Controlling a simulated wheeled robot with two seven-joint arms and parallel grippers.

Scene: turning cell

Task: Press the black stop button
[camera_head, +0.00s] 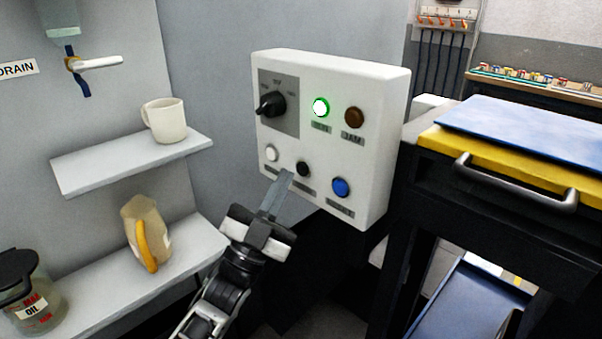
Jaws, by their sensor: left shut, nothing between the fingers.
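A white control box (365,150) stands at the middle of the head view. Its black button (303,169) is in the lower row, between a white button (271,153) on the left and a blue button (340,187) on the right. My left gripper (284,178) is shut and empty. Its fingertips are just left of and slightly below the black button in the picture; I cannot tell whether they touch the panel. Above are a black rotary knob (270,104), a lit green lamp (320,107) and a dark brown lamp (353,117). My right gripper is not in view.
Left of the box, an upper shelf (110,168) holds a white mug (165,120); a lower shelf (110,293) holds a beige bag (146,228) and an oil jar (30,295). A black cabinet with a metal handle (515,190) stands close on the right.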

